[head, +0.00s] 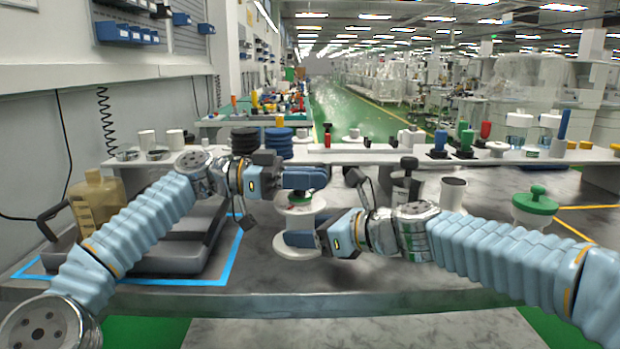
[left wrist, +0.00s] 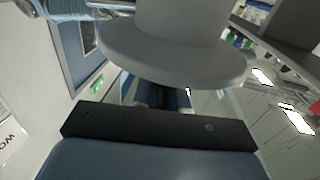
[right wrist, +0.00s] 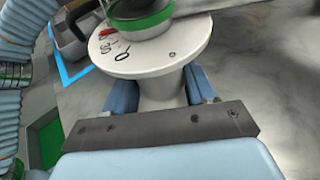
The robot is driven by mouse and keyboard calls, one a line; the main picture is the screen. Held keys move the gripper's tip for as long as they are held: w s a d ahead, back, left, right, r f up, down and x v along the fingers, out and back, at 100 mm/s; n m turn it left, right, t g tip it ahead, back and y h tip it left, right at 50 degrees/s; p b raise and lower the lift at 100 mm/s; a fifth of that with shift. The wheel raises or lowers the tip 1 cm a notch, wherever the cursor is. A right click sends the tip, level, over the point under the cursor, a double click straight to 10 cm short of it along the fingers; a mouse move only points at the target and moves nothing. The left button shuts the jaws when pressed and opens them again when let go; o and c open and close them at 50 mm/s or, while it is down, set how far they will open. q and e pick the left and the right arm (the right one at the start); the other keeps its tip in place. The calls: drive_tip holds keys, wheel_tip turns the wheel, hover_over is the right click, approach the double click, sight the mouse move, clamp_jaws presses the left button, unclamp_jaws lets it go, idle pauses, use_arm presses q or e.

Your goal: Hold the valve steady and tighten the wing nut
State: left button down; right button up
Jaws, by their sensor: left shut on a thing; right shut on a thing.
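The valve is a white, spool-shaped body (head: 300,218) with wide flanges, upright on the marble-look table in the head view. My right gripper (head: 303,241) is shut around its narrow stem, low down. In the right wrist view, its printed top flange (right wrist: 178,50) carries a green ring (right wrist: 145,22), and the blue fingers sit on both sides of the stem. My left gripper (head: 308,178) is above the valve, shut on the part at its top. That part, where the wing nut would be, is mostly hidden by the fingers. The left wrist view shows a white flange (left wrist: 175,62) close up.
A white pot with a green lid (head: 535,200) and a white cup (head: 453,193) stand at right. A raised shelf (head: 350,155) with several items runs along the back.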

idle(0.3)
use_arm(q)
drive_tip(key=c, duration=1.3)
unclamp_jaws()
drive_tip(key=shift+o, duration=0.2)
